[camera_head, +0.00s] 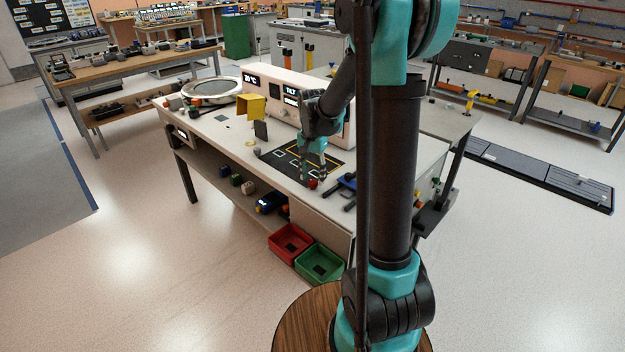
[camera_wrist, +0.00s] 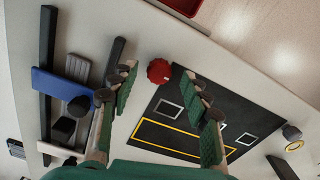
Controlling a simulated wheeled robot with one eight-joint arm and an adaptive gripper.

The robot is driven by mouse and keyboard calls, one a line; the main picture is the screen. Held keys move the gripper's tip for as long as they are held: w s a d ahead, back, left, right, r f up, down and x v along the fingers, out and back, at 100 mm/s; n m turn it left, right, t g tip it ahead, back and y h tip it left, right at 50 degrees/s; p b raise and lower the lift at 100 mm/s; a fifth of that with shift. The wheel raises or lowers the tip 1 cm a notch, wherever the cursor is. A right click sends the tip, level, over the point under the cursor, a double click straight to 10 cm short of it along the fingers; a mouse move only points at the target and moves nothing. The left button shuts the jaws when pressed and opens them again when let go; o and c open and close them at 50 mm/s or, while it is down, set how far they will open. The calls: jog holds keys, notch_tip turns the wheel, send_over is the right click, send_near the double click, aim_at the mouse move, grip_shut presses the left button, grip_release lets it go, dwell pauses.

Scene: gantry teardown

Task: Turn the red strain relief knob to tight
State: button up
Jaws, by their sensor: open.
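The red knob (camera_wrist: 159,71) shows in the wrist view as a small ribbed round knob near the edge of a black mat. It also shows in the head view (camera_head: 312,183), on the front part of the white bench. My gripper (camera_wrist: 165,98) is open, with one finger on each side of the knob in the picture and nothing between the pads. In the head view my gripper (camera_head: 313,176) points down over the mat, close to the knob. I cannot tell the height gap between fingertips and knob. No tight marking is readable.
The black mat (camera_wrist: 155,132) has yellow and white outlines. A blue block on a dark rail (camera_wrist: 62,88) lies left of the gripper. A yellow box (camera_head: 252,107) stands on the bench (camera_head: 215,128). Red (camera_head: 290,243) and green bins (camera_head: 320,264) sit below the bench front.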

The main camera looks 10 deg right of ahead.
aim_at(313, 182)
notch_tip(313, 182, up, 10)
dwell(0.4)
jog(key=shift+s, duration=0.1)
